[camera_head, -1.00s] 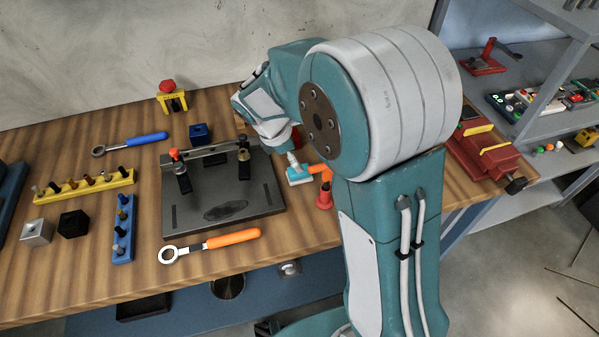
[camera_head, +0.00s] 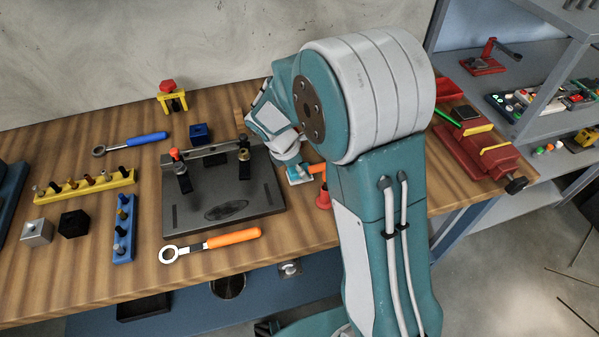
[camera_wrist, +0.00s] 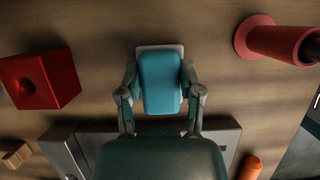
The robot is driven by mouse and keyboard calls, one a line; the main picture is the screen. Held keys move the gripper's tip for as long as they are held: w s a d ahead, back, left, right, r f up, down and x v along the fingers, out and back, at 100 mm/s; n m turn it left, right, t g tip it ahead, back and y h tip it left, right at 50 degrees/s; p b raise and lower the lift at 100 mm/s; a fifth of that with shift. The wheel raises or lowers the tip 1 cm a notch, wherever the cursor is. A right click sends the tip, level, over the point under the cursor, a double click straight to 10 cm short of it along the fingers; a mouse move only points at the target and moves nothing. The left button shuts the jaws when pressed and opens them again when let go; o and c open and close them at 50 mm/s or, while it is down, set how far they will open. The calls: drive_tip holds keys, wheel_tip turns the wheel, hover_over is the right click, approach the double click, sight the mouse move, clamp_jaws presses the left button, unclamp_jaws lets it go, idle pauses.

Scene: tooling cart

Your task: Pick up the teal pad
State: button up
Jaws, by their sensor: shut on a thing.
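The teal pad (camera_wrist: 160,80) has a rounded top and a pale rim at its far edge. It lies between the two fingers of my gripper (camera_wrist: 161,92) in the wrist view, one finger against each side. The gripper is shut on it. In the head view, the pad (camera_head: 301,178) shows partly at the right of the dark fixture plate, with my wrist just above it. The fingers are mostly hidden there, and I cannot tell whether the pad is clear of the table.
The dark fixture plate (camera_head: 240,205) with clamps is close by. An orange-handled wrench (camera_head: 233,238) lies in front, and a red vise (camera_head: 480,150) stands at right.

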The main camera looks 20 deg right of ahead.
sight(306, 167)
drive_tip(key=shift+f, duration=0.1)
drive_tip(key=shift+r, duration=0.45)
drive_tip(key=r, duration=0.2)
drive_tip(key=shift+a+r, duration=0.2)
drive_tip(key=shift+r, duration=0.15)
drive_tip(key=s+a+r, duration=0.8)
drive_tip(key=a+r, duration=0.1)
drive_tip(key=a, duration=0.2)
drive_tip(key=shift+s+r, duration=0.15)
drive_tip(key=shift+r, duration=0.1)
